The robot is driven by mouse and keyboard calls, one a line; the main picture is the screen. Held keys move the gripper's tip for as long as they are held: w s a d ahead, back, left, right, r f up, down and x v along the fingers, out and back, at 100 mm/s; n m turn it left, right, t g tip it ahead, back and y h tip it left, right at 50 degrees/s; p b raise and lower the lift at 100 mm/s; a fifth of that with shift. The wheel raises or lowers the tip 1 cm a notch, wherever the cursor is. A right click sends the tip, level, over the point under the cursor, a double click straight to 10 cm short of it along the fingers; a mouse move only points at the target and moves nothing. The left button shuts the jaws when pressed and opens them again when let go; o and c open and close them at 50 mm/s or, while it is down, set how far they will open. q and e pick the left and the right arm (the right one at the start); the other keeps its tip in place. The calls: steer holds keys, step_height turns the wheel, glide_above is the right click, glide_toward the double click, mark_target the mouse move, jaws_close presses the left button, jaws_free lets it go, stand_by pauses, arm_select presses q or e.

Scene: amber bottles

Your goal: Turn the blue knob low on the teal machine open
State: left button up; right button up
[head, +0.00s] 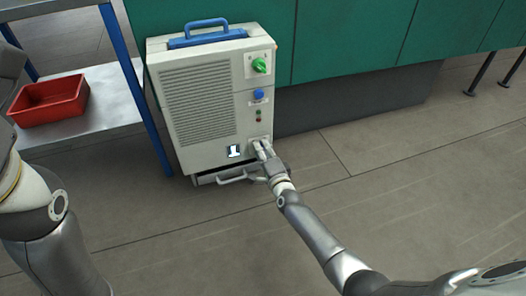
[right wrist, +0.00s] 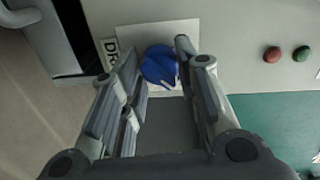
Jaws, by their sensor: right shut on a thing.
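The machine (head: 197,128) is an off-white cabinet with a vent grille, standing against a teal wall of panels. My right gripper (head: 262,150) is at the low right of its front face and hides the low knob in the head view. In the right wrist view, the blue knob (right wrist: 158,70) sits on a white plate between the fingers of the right gripper (right wrist: 157,53), which is shut on it. A label beginning "DR" is partly hidden beside it. My left gripper is out of view; only part of the left arm shows.
Above sit a green knob (head: 260,65), a blue round control (head: 258,95), and small red (right wrist: 272,54) and green (right wrist: 301,53) buttons. A grey bar handle (head: 240,177) is below. A red tray (head: 48,100) rests on a table at left.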

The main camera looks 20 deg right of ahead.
steer(key=o, duration=1)
steer(key=shift+s, duration=0.1)
steer(key=shift+s+d+r, duration=0.1)
steer(key=shift+s+r, duration=0.05)
steer(key=shift+s, duration=1.7)
steer(key=shift+s+d+r, duration=0.1)
steer(key=shift+s, duration=1.7)
